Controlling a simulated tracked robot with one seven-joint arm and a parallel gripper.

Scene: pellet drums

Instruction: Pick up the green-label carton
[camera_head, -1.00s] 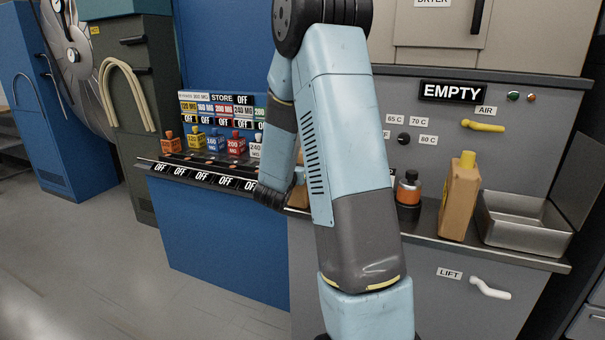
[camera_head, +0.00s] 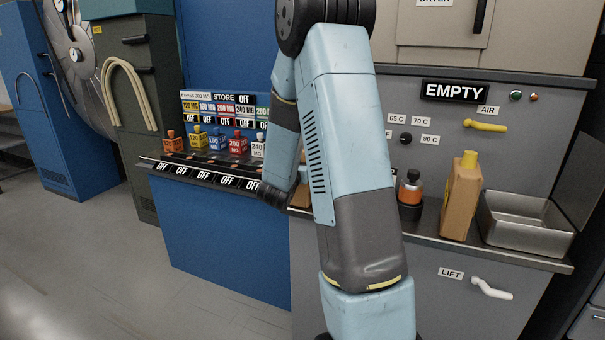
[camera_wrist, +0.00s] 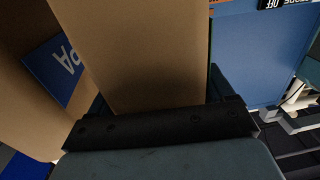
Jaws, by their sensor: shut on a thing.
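A plain brown carton (camera_wrist: 150,50) fills the middle of the wrist view, between the fingers of my gripper (camera_wrist: 155,98). My gripper is shut on it. No label shows on the side facing the wrist camera, so I cannot see a green label. A second brown carton with a blue label (camera_wrist: 55,65) reading "PA" stands to the left in the wrist view. In the head view my arm hides the gripper and most of the held carton; only a small brown patch (camera_head: 303,196) shows beside the arm.
A tan bottle with a yellow cap (camera_head: 461,195), an orange bottle (camera_head: 411,188) and a steel tray (camera_head: 528,238) stand on the grey counter, right of my arm. Several small coloured bottles (camera_head: 213,140) line the blue store bench at left. The floor at left is clear.

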